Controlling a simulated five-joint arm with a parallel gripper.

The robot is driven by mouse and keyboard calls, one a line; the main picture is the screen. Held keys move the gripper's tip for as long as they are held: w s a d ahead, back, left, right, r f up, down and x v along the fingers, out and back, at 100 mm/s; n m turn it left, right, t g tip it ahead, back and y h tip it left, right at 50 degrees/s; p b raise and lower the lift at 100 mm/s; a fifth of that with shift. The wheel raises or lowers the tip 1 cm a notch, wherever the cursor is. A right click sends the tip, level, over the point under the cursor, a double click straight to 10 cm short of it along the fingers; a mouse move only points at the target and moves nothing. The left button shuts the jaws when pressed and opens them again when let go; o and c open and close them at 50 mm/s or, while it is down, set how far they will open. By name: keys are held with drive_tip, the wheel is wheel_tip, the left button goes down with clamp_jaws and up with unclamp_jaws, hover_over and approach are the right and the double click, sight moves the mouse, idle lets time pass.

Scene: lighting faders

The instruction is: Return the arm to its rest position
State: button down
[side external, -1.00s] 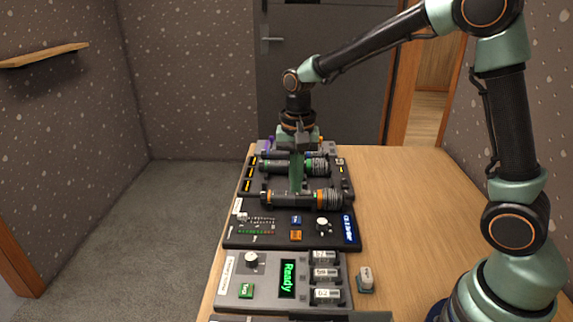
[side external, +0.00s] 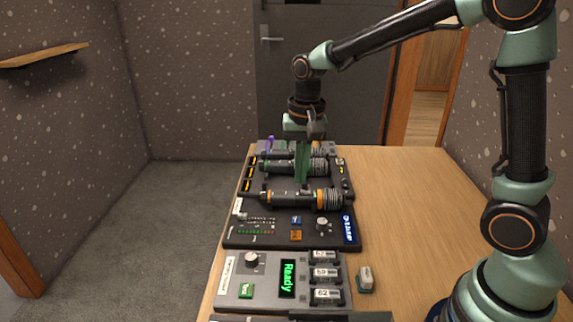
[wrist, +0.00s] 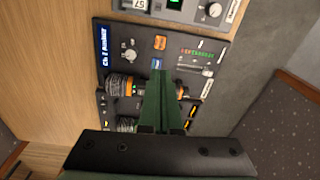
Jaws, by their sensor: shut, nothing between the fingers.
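My gripper (side external: 302,162) is shut and empty, its green fingers pointing down above the dark panel with the cylindrical lamps at the far part of the table. In the wrist view my gripper (wrist: 158,75) shows its closed green fingers over the same panel, partly hiding a lamp. The fader panel (side external: 270,232), with small sliders, a blue button (side external: 296,219), an orange button (side external: 296,235) and a white knob (side external: 322,222), lies nearer the camera. The fingers look above the panels, but the exact gap cannot be told.
A grey panel with a green "Ready" display (side external: 287,278) stands nearer on the wooden table (side external: 400,215). A small grey-white switch block (side external: 365,279) is beside it. The table's right side is mostly clear. A wall shelf (side external: 45,55) is at upper left.

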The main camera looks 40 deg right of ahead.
drive_tip(key=s+d+r+n+t, duration=0.2)
drive_tip(key=s+r+n+t, duration=0.3)
drive_tip(key=s, duration=0.7)
wheel_tip(320, 180, up, 2)
drive_tip(key=n, duration=0.3)
drive_tip(key=shift+d, duration=0.3)
